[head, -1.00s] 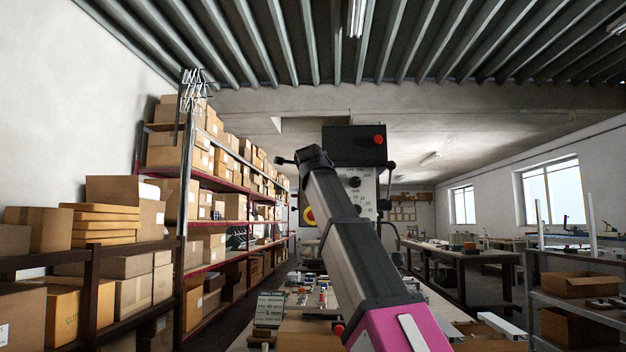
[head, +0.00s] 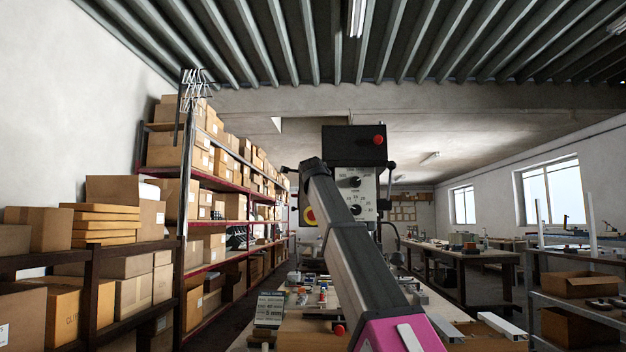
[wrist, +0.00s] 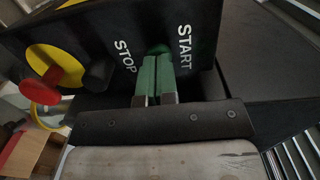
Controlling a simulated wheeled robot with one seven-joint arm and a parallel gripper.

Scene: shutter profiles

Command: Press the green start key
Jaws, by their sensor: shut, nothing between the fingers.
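In the wrist view, the green start key (wrist: 157,49) sits on a dark panel beside the white START label (wrist: 184,47). My gripper (wrist: 155,60) is shut and empty, its two green fingers side by side. The fingertips lie over the lower part of the key and hide it; whether they touch it I cannot tell. The STOP label (wrist: 124,57) is left of the fingers, with a dark knob (wrist: 97,73) near it. In the head view my arm hides the gripper and the start key.
A red mushroom knob (wrist: 40,87) on a yellow plate (wrist: 62,62) stands out left of the fingers. In the head view, the drilling machine (head: 354,147) stands behind my arm. Below it is a cluttered bench (head: 290,335). Shelves with boxes (head: 235,205) line the left.

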